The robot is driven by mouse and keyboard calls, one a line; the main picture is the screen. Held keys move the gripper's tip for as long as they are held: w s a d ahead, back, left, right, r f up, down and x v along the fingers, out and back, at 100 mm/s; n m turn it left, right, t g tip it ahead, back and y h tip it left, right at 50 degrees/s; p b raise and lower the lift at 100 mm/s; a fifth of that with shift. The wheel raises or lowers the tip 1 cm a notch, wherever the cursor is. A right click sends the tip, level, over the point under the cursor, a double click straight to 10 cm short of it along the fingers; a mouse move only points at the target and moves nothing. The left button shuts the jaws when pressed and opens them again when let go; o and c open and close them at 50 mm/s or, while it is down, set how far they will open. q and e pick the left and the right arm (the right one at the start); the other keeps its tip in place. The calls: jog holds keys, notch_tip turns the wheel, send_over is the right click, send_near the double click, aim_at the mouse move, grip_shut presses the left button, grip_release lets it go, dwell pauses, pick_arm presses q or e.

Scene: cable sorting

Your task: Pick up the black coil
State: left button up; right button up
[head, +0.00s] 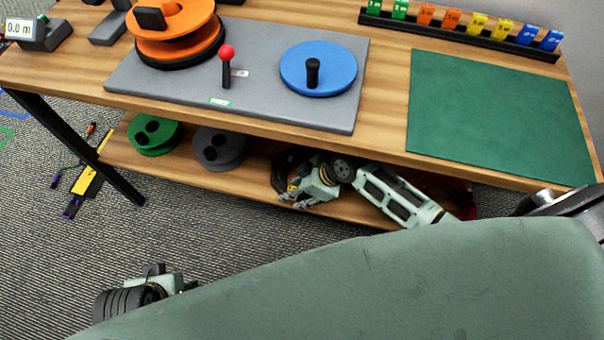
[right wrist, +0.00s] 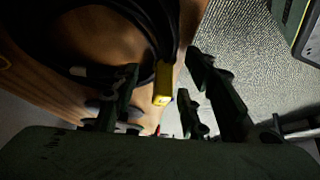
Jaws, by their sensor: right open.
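The black coil (head: 287,160) lies on the lower shelf in the head view, mostly hidden behind my right gripper. In the right wrist view the black coil (right wrist: 172,28) fills the upper left as a thick dark loop. A yellow tag (right wrist: 163,84) on it hangs between the fingers. My right gripper (head: 297,196) is at the coil, with its fingers apart. It also shows in the right wrist view (right wrist: 163,65), one finger on each side of the tag. I cannot tell whether a finger touches the coil. Part of my left arm shows at the lower left; its fingers cannot be made out.
A green spool (head: 152,137) and a grey spool (head: 219,150) sit left on the lower shelf (head: 180,177). A red coil (head: 462,190) lies at its right, partly behind my right arm. The tabletop (head: 388,110) overhangs the shelf. A table leg (head: 85,150) stands at the left.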

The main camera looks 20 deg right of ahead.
jog(key=shift+c, duration=0.4)
grip_shut()
jog(key=shift+r, duration=0.2)
